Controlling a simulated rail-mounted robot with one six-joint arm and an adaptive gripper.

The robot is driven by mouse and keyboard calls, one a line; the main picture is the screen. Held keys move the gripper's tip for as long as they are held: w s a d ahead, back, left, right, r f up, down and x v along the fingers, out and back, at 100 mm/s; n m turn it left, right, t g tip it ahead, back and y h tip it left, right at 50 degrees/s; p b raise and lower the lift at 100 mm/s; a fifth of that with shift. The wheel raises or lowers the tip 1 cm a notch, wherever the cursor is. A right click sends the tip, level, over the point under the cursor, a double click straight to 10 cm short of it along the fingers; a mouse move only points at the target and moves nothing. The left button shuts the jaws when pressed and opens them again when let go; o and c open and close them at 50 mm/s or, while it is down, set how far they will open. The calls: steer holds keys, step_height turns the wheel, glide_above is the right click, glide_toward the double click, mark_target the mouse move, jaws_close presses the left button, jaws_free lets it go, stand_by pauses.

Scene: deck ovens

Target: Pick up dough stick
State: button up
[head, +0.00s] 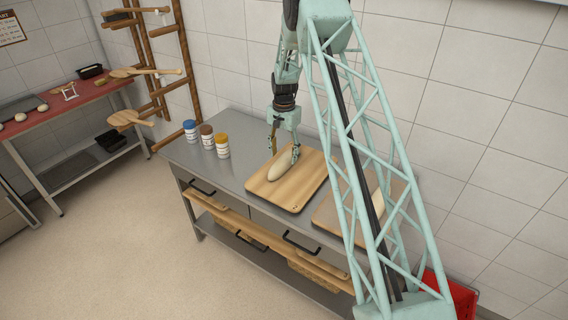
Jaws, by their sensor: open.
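A pale, elongated dough stick (281,164) lies on a wooden board (262,189) on the steel counter. My gripper (284,151) is just above and at the far end of the dough stick, pointing down with its fingers apart. One finger is on the left of the dough and the other on the right, near its far end. I cannot tell whether either finger touches the dough.
A second board (327,213) with another pale piece of dough (377,202) lies to the right, partly hidden by my arm. Several lidded jars (207,137) stand at the counter's left. A wooden rack (185,62) with peels is farther left. A red crate (460,298) is at lower right.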

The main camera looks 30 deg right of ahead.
mark_target(284, 157)
steer(key=shift+f, duration=1.75)
steer(key=c, duration=1.1)
